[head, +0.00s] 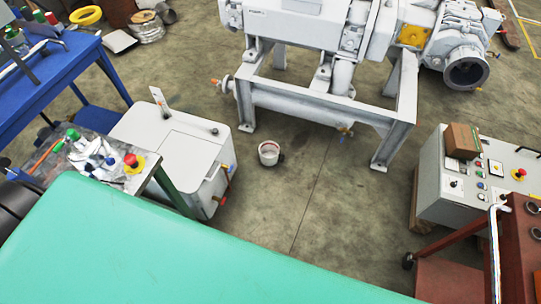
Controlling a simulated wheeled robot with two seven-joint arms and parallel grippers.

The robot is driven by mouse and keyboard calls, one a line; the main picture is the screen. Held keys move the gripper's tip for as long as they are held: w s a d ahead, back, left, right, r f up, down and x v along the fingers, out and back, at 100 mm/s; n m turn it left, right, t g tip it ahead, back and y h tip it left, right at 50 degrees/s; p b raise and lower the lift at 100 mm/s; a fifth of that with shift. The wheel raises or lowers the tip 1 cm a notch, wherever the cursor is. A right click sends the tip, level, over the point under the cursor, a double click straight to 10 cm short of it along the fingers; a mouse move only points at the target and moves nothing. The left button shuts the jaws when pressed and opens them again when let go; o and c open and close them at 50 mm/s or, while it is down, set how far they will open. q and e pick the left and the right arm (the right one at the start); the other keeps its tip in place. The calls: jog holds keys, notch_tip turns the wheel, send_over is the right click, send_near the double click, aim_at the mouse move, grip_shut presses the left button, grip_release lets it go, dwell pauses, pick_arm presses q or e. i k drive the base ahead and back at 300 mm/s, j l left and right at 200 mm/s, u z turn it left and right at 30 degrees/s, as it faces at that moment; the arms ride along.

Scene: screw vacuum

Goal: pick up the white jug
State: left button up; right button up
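A small white round container, which looks like the white jug (268,153), stands upright on the concrete floor near the middle of the head view. Its top is open, and a reddish mark shows at its rim. It stands apart from the white cabinet to its left and in front of the machine frame. Neither of my grippers shows in this view, and nothing is seen holding the jug.
A large turquoise surface (150,250) fills the lower left. A white cabinet (170,145) stands left of the jug, a grey machine (300,25) on a frame behind it, a control box (470,185) at right. Bare floor (320,205) lies around the jug.

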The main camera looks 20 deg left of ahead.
aim_at(269, 150)
jog(key=u, duration=0.3)
jog(key=i+l+u, duration=0.85)
